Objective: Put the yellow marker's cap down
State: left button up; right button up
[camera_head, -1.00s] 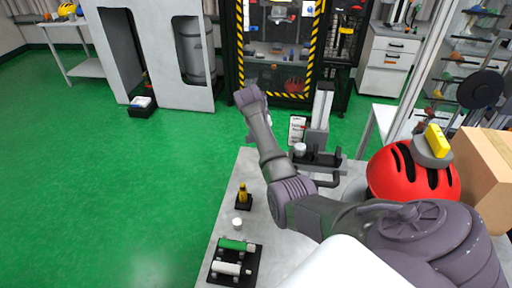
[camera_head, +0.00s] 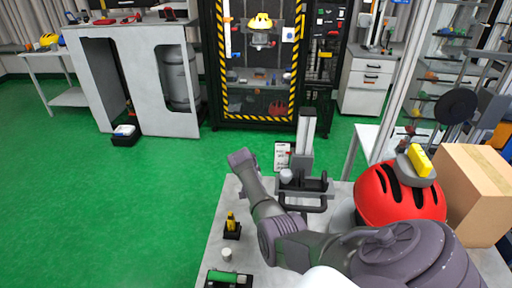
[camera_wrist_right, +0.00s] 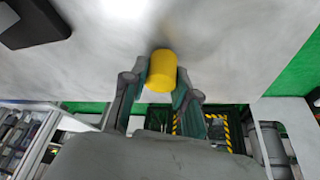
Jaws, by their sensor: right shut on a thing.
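My right gripper (camera_wrist_right: 162,82) is shut on the yellow cap (camera_wrist_right: 161,68), a short plain cylinder held between the fingertips in the right wrist view. The pale tabletop lies behind the cap; I cannot tell whether they touch. In the head view my right arm reaches in from the lower right, and its gripper and the cap are hidden. A yellow marker (camera_head: 231,222) stands upright in a small black holder (camera_head: 232,234) on the table (camera_head: 262,272). My left gripper is not in view.
A small white cylinder (camera_head: 227,253) stands in front of the holder. A green marker (camera_head: 224,276) lies on a black rack at the bottom edge. A red helmet (camera_head: 372,200) and cardboard box (camera_head: 472,192) are at right. A black device (camera_head: 312,186) stands behind my arm.

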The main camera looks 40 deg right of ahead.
jog(key=shift+f+b, duration=0.4)
jog(key=shift+f, duration=0.1)
jog(key=o, duration=0.8)
jog(key=shift+r, duration=0.1)
jog(key=shift+c, duration=0.2)
jog(key=shift+r, duration=0.2)
jog(key=p+v, duration=0.1)
jog(key=v, duration=1.1)
jog(key=shift+r, duration=0.25)
